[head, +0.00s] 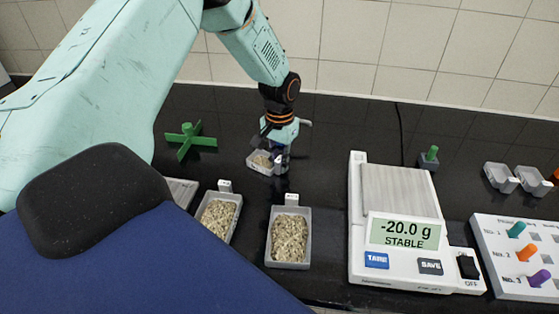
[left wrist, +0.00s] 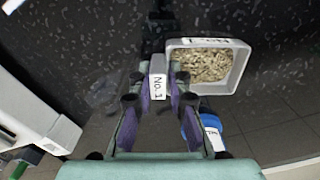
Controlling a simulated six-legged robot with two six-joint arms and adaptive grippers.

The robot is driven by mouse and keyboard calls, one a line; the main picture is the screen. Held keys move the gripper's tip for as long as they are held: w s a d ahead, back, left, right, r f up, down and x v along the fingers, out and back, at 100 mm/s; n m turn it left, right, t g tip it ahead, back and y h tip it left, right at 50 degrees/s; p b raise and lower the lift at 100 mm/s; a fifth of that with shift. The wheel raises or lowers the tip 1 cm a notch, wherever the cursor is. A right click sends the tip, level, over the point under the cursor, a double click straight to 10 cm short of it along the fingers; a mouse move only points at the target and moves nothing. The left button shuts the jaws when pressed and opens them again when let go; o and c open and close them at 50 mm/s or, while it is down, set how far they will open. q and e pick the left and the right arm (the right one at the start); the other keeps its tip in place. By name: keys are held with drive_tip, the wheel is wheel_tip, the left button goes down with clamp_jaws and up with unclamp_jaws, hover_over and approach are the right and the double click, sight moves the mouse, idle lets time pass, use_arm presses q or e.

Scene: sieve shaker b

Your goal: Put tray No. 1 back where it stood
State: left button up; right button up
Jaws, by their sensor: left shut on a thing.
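Tray No. 1 (head: 258,165) is a small pale grey tray with beige grains in it. It is at the back middle of the black bench in the head view, below my left gripper (head: 278,162). In the left wrist view, the tray (left wrist: 242,68) lies right of the fingers, and its upright tab (left wrist: 159,86) marked "No. 1" is between the purple pads. My left gripper (left wrist: 158,98) is shut on that tab. Whether the tray touches the bench I cannot tell. My right gripper is not in view.
Two grain-filled trays, one left (head: 207,236) and one right (head: 289,266), stand at the front. A green cross-shaped piece (head: 190,140) is behind. A balance (head: 357,215) reads -20.0 g, STABLE. A knob panel (head: 490,262) and grey cups (head: 500,178) are at right.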

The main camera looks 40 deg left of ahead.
use_arm(q)
drive_tip(key=shift+w+a, duration=0.1)
drive_tip(key=o, duration=0.8)
drive_tip(key=shift+s+d+r, duration=0.25)
drive_tip(key=shift+s, duration=0.05)
drive_tip(key=shift+w+a+f, duration=0.2)
drive_tip(key=shift+w, duration=0.05)
drive_tip(key=shift+r, duration=0.2)
wheel_tip(320, 180, up, 12)
drive_tip(key=shift+s+f, duration=0.1)
drive_tip(key=shift+s, duration=0.05)
